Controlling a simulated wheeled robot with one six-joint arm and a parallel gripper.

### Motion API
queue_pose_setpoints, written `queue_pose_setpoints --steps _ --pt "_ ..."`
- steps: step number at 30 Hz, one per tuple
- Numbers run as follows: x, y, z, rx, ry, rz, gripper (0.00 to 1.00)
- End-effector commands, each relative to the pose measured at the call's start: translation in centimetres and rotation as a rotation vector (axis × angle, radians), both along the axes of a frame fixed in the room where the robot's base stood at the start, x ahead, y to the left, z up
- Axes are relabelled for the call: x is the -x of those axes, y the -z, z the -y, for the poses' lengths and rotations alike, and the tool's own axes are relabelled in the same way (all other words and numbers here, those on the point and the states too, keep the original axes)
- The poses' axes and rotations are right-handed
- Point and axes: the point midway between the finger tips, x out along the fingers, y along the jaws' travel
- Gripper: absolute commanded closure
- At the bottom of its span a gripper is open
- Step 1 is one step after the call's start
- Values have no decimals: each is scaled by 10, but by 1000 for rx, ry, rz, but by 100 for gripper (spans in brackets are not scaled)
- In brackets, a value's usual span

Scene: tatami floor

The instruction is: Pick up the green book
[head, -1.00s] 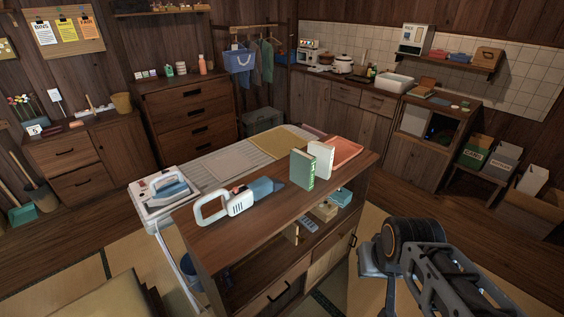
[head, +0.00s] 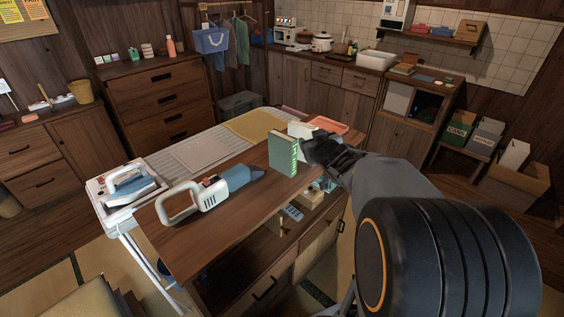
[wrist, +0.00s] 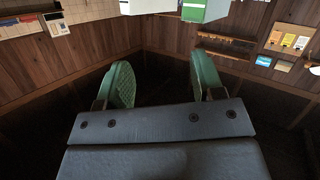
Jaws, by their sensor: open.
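The green book (head: 283,156) stands upright on the wooden counter (head: 215,235), its lettered spine showing. A white book (head: 301,130) stands just right of it, partly hidden by my gripper. My gripper (head: 312,150) is at the right of the green book, in front of the white one; the head view does not make clear whether it touches either. In the wrist view my gripper (wrist: 162,78) has its two green-padded fingers spread with nothing between them. The green book (wrist: 205,10) and white book (wrist: 150,6) are cut off at the top edge there, beyond the fingertips.
A blue-grey handheld vacuum (head: 205,196) lies on the counter left of the books. An iron (head: 132,190) sits on a stand at the left end. A salmon tray (head: 328,124) is behind the books. Small boxes (head: 310,198) sit on the shelf below.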

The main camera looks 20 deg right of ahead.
Motion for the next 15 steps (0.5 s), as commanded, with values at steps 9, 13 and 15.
queue_pose_setpoints --steps 9,13,15 --pt "-7 42 22 -119 -421 218 38" --pt "4 54 24 -183 -535 238 38" --pt "8 57 25 -210 -576 243 38"
